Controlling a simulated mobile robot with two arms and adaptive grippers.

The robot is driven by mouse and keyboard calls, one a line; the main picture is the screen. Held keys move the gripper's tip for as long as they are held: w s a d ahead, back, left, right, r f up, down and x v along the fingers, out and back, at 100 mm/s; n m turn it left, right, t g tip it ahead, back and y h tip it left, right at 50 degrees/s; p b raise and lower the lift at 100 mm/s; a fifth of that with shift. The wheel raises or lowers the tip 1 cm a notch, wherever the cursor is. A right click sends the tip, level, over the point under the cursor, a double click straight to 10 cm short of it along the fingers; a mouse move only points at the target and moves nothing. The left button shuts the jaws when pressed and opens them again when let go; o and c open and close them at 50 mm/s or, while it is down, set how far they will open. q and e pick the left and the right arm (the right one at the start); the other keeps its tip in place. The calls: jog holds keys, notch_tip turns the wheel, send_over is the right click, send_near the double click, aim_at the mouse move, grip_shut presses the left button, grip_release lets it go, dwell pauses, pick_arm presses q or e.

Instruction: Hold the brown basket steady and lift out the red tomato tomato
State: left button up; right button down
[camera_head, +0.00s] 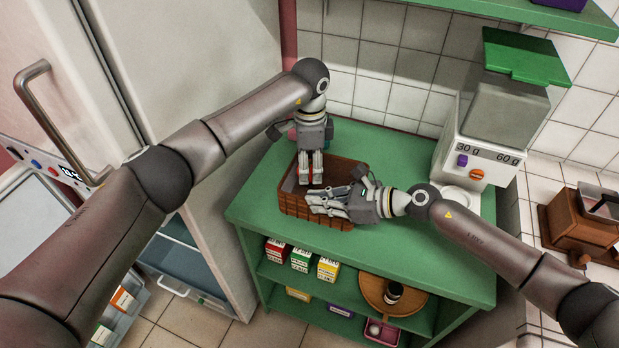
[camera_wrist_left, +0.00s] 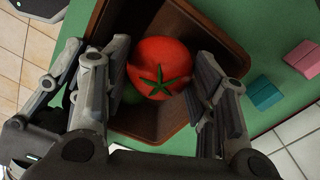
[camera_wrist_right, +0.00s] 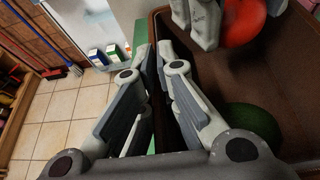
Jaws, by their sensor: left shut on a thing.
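The brown basket (camera_head: 318,216) stands on the green counter top, its inside and rim showing in the left wrist view (camera_wrist_left: 222,28). The red tomato (camera_wrist_left: 160,62), with a green star-shaped stem, is between the fingers of my left gripper (camera_head: 310,180), which is shut on it inside the basket.
A dark green round item (camera_wrist_right: 255,122) lies in the basket. Pink (camera_wrist_left: 302,57) and teal (camera_wrist_left: 264,92) blocks are on the counter behind it. A scale-like dispenser (camera_head: 485,150) stands at right. The counter (camera_head: 430,262) is clear at front right.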

pick_arm(q)
jog(key=shift+r, duration=1.5)
pick_arm(e)
jog(key=c, duration=1.6)
grip_release()
jog(key=shift+o, duration=0.2)
